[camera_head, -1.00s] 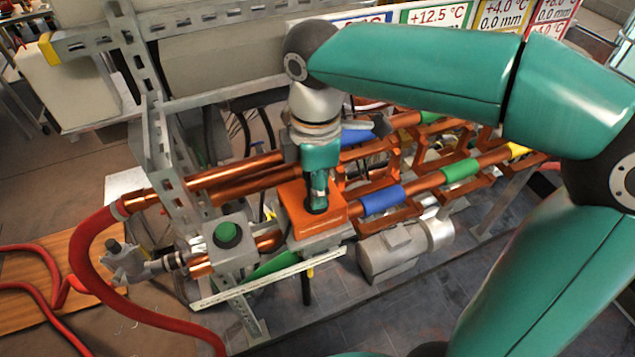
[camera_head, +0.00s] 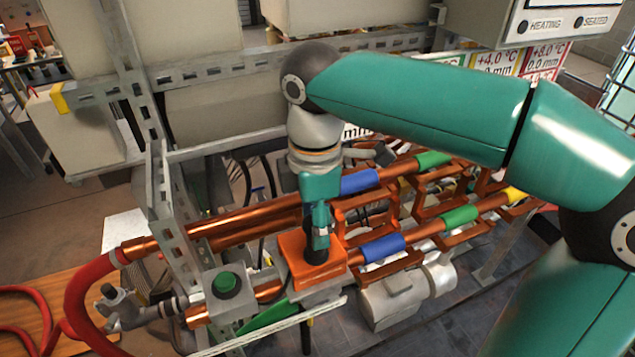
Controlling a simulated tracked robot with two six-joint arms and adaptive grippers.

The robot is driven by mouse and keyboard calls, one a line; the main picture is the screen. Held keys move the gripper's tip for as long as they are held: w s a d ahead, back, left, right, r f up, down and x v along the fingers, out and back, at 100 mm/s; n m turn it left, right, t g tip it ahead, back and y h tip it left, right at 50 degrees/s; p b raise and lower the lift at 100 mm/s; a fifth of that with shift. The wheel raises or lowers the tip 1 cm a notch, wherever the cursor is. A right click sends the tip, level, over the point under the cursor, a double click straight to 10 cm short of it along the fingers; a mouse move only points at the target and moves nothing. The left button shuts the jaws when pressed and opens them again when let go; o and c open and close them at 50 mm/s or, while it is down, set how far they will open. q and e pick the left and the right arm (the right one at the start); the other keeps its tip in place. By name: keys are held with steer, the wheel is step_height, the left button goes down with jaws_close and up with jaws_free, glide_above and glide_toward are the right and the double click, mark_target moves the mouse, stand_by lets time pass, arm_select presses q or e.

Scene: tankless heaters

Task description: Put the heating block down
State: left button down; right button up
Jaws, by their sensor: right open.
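The heating block, which I take to be the orange block (camera_head: 296,265), sits at the near end of the copper pipes, beside a grey box with a green button (camera_head: 226,284). It looks level and rests at the pipe line. My right gripper (camera_head: 318,242) points down at its top, with the fingertips at the dark post or handle there. The jaws are open, but their small gap is hard to make out. The block's underside is hidden. My left gripper does not show.
Copper pipes (camera_head: 270,212) with blue, green and yellow bands run to the right on orange brackets. A grey perforated frame (camera_head: 158,190) stands left of the block. A red hose (camera_head: 78,300) curves at lower left. A panel reading HEATING and SEATED (camera_head: 560,22) hangs at upper right.

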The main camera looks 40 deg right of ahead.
step_height(320, 180, up, 8)
steer(key=shift+p, duration=0.55)
